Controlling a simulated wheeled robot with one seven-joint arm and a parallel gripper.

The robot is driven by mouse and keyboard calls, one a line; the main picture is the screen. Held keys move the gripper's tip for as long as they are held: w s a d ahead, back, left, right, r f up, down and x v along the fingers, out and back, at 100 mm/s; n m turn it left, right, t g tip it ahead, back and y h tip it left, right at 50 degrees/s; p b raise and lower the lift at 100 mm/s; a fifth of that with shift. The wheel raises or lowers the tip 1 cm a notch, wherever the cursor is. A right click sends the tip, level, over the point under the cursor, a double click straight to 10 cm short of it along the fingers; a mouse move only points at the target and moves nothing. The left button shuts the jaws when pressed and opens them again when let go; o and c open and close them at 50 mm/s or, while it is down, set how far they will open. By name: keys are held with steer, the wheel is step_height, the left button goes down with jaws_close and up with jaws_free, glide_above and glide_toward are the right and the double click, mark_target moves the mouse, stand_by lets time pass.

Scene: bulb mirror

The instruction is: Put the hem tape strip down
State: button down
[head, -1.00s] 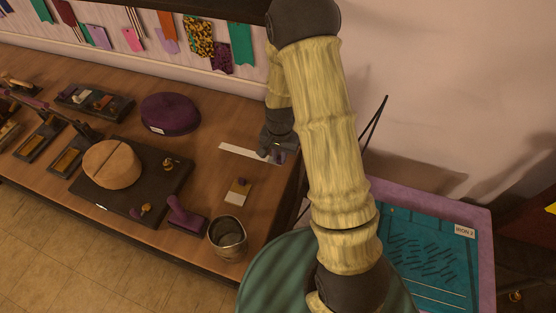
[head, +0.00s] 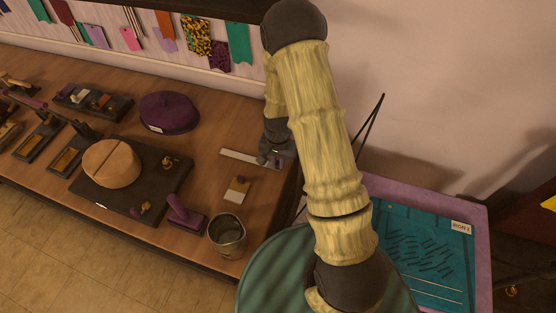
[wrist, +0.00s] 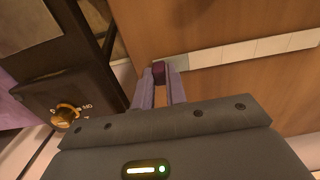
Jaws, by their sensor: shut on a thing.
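The hem tape strip (head: 248,159) is a long pale strip near the right end of the wooden table in the head view. In the wrist view the strip (wrist: 245,52) runs off to the right in white segments, with a greyer end by my fingers. My gripper (wrist: 158,76) is shut on a small dark purple grip (wrist: 159,67) at that end. In the head view my gripper (head: 270,160) is partly hidden by my wrist. The strip lies flat, close to the tabletop; I cannot tell whether it touches.
A small card with a purple knob (head: 238,189), a metal tin (head: 228,236) and a purple-handled block (head: 186,217) stand in front. A purple cushion (head: 169,113) lies to the left. The wooden table (head: 215,185) is bare around the strip. A dark box with a brass knob (wrist: 66,114) shows beside my gripper.

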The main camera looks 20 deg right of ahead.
steer(key=shift+f, duration=0.15)
steer(key=c, duration=1.4)
jaws_free()
steer(key=shift+c, duration=0.2)
step_height(320, 180, up, 12)
steer(key=b, duration=0.2)
steer(key=shift+r, duration=0.2)
steer(key=s+d+r+n+t, duration=0.1)
steer(key=s+r+n, duration=0.5)
steer(key=s, duration=0.6)
step_height(320, 180, up, 3)
steer(key=shift+s+d+f+n+t, duration=0.2)
steer(key=shift+s+n+t, duration=0.2)
steer(key=shift+t, duration=0.4)
